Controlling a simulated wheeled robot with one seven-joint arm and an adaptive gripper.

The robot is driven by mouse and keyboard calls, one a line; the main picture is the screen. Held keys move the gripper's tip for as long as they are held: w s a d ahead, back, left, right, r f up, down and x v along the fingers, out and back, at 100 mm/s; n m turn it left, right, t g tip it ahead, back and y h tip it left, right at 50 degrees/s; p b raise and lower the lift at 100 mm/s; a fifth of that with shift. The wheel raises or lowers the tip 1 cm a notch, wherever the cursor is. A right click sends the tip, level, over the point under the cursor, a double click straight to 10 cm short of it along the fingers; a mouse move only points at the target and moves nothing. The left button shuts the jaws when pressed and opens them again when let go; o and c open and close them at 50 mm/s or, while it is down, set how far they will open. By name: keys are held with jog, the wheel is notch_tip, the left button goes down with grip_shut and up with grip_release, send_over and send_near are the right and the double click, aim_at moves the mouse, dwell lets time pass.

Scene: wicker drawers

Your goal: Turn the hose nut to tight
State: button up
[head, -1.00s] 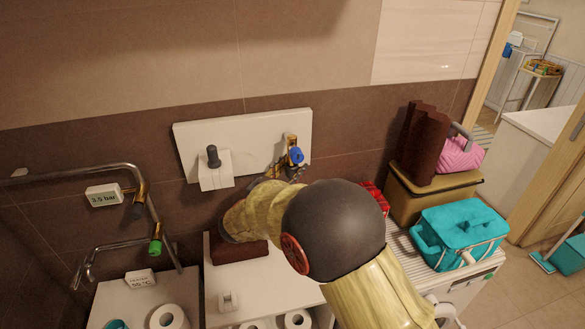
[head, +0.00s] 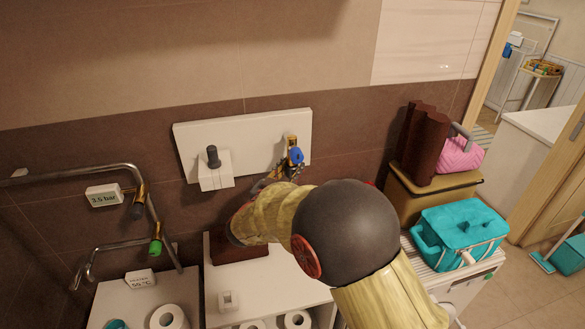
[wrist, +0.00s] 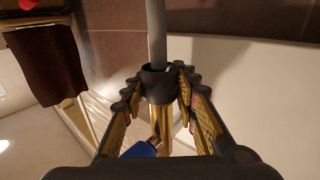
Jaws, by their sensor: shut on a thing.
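The hose nut (wrist: 158,86) is a dark ring where the grey hose (wrist: 156,35) meets a brass tap (wrist: 161,128) in the wrist view. My gripper (wrist: 157,80) is shut on the nut, with one finger on each side. The tap's blue handle (head: 296,156) shows on the white wall board in the head view, and also at the bottom of the wrist view (wrist: 140,150). In the head view my arm hides most of the gripper and the nut. I cannot read how tight the nut is.
The white board (head: 240,129) also carries a white box with a dark knob (head: 213,156). Steel pipes (head: 130,172) with tags run at the left. A white cabinet (head: 265,280) is below.

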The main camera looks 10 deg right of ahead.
jog(key=shift+n+t+y, duration=0.6)
jog(key=shift+n+y, duration=0.1)
jog(key=shift+y, duration=0.2)
jog(key=n+t+y+b, duration=0.1)
jog(key=n+y+b, duration=0.1)
jog(key=y, duration=0.1)
jog(key=shift+f+t, duration=0.2)
jog(key=shift+t, duration=0.2)
jog(key=n+t+y+b, duration=0.1)
jog(key=n+y+b, duration=0.3)
jog(key=y+b, duration=0.1)
jog(key=shift+y+b, duration=0.35)
jog(key=shift+y, duration=0.35)
jog(key=n+y, duration=0.2)
jog(key=shift+r+y+b, duration=0.1)
jog(key=shift+y+b, duration=0.2)
jog(key=shift+b, duration=0.1)
jog(key=shift+a+n+y, duration=0.1)
jog(key=shift+n+y, duration=0.4)
jog(key=shift+y, duration=0.3)
jog(key=shift+a+r+n+y, duration=0.15)
jog(key=shift+n+y, duration=0.25)
jog(key=shift+y, duration=0.2)
jog(key=o, duration=1.2)
